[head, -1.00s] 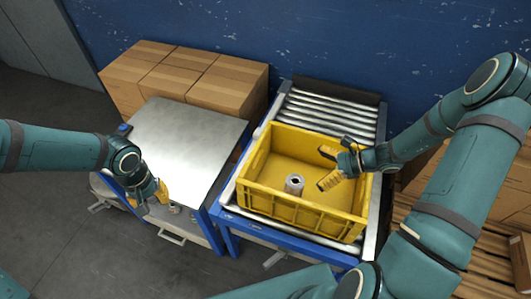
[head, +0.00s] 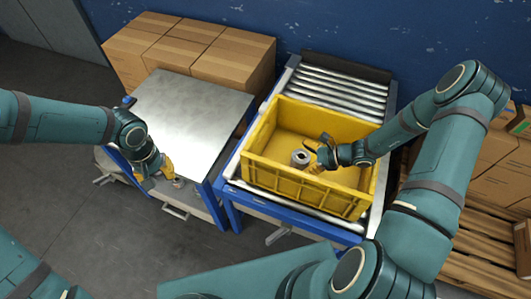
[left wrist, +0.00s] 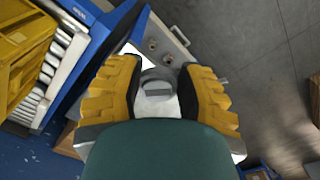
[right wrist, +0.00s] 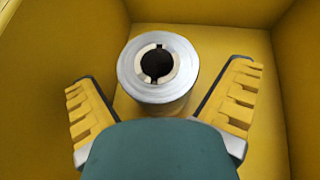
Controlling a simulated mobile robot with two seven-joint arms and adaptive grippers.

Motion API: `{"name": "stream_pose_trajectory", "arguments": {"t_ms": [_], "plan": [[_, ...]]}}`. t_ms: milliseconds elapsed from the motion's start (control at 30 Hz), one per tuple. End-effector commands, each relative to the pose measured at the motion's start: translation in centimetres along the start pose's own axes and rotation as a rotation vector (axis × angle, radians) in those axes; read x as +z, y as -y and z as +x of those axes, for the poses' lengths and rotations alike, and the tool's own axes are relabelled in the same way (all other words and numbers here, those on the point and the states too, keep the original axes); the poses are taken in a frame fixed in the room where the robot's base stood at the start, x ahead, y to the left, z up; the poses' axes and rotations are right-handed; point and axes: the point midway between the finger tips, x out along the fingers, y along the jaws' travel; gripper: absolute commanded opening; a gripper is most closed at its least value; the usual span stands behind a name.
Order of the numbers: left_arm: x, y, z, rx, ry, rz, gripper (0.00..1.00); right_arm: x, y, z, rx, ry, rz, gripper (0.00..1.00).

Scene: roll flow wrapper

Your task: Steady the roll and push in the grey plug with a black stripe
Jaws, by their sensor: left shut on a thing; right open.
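The silver-grey roll (head: 300,158) stands upright in the yellow crate (head: 283,179). In the right wrist view the roll (right wrist: 158,95) shows a pale core with a dark open bore and two notches. My right gripper (head: 313,156) is open beside the roll; in its wrist view the fingers lie either side of the roll's near part, apart from it. My left gripper (head: 170,177) is at the front edge of the metal-topped bench, shut on a grey plug (left wrist: 157,86) with a darker bar across its end. The plug's stripe cannot be made out clearly.
The crate sits on a roller conveyor (head: 335,95), its walls surrounding the roll. The metal-topped bench (head: 190,110) is bare on top. Small round parts (left wrist: 167,59) sit near my left gripper. Cardboard boxes (head: 232,62) stand behind the bench.

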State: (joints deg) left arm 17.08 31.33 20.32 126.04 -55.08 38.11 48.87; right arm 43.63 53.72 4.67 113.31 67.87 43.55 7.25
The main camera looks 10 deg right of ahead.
Motion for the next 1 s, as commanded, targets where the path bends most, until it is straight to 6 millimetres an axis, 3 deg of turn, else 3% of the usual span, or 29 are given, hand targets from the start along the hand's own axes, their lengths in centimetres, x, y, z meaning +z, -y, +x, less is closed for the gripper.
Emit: {"name": "stream_pose_trajectory", "arguments": {"t_ms": [400, 633, 1000], "plan": [[0.0, 0.0, 0.09, 0.0, 0.0, 0.0, 0.26, 0.03, 0.0, 0.78, 0.0, -0.001, -0.001, 1.0], [0.0, 0.0, 0.1, 0.0, 0.0, 0.0, 0.26, 0.03, -0.01, 0.76, 0.0, -0.001, -0.001, 0.21], [0.0, 0.0, 0.1, 0.0, 0.0, 0.0, 0.26, 0.03, -0.01, 0.75, 0.0, -0.001, -0.001, 0.2]]}}
